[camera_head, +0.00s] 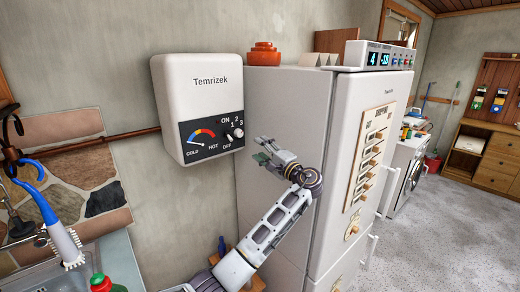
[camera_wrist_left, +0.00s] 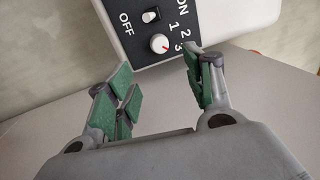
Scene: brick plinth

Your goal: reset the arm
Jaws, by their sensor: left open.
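My left arm (camera_head: 270,228) rises from the bottom of the head view, and its left gripper (camera_head: 267,152) points left toward the white Temrizek heater (camera_head: 198,100) on the wall. The gripper is open and empty, apart from the heater, just right of its control panel. In the left wrist view the green-padded fingers of the gripper (camera_wrist_left: 163,95) are spread, with the heater's black panel (camera_wrist_left: 158,32) beyond them. My right gripper is in neither view.
A white fridge (camera_head: 285,110) stands close behind and right of my left arm. A sink (camera_head: 70,275) with a blue-handled brush (camera_head: 67,246) is at lower left. A washing machine (camera_head: 405,175) and wooden drawers (camera_head: 490,155) stand farther right, with clear floor (camera_head: 440,235) before them.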

